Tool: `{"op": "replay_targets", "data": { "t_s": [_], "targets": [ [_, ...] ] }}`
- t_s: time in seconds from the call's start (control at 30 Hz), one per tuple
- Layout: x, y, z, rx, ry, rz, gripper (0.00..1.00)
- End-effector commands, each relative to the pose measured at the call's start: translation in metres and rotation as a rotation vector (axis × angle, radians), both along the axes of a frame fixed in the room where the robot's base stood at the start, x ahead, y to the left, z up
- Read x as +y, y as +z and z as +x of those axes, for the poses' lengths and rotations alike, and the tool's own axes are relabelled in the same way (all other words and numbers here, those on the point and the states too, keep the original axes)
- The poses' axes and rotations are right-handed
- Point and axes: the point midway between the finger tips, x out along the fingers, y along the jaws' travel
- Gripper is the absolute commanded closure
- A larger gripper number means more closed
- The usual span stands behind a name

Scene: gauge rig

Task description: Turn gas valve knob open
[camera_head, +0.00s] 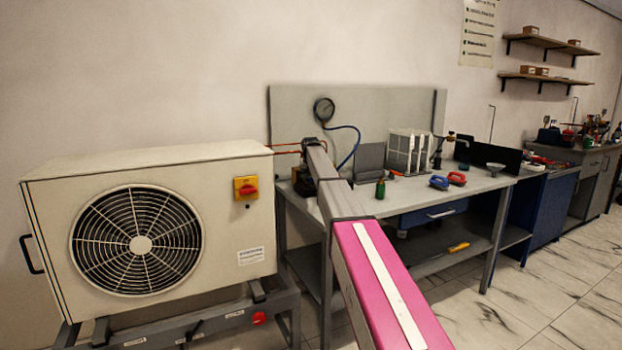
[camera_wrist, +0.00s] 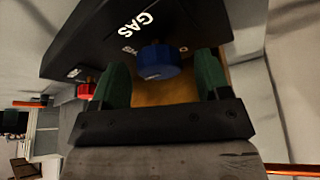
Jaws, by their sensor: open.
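In the wrist view a black panel (camera_wrist: 100,35) carries the white lettering "GAS". A round blue knob (camera_wrist: 158,62) sits on the panel near that lettering, and a red knob (camera_wrist: 86,91) sits further left. My gripper (camera_wrist: 161,78) is open, with one green fingertip to each side of the blue knob. There is a visible gap on both sides, and I cannot tell how deep the knob lies between the fingers. In the head view my arm reaches to the dark device (camera_head: 303,181) on the bench and hides my gripper and the knobs.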

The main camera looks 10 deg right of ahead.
Motion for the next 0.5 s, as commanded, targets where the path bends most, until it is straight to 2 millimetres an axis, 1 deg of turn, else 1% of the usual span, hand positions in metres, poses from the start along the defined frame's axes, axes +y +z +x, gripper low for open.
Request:
{"op": "replay_targets", "data": {
  "t_s": [0.3,0.33,0.37,0.4,0.47,0.5],
  "targets": [
    [-0.0003,-0.0026,0.0012,-0.001,0.0,0.0,0.3],
    [-0.0003,-0.0026,0.0012,-0.001,0.0,0.0,0.34],
    [-0.0003,-0.0025,0.0011,-0.001,0.0,0.0,0.43],
    [-0.0003,-0.0025,0.0011,-0.001,0.0,0.0,0.56],
    [-0.0003,-0.0025,0.0011,-0.001,0.0,0.0,0.76],
    [-0.0003,-0.0025,0.0011,-0.001,0.0,0.0,0.8]
  ]
}}
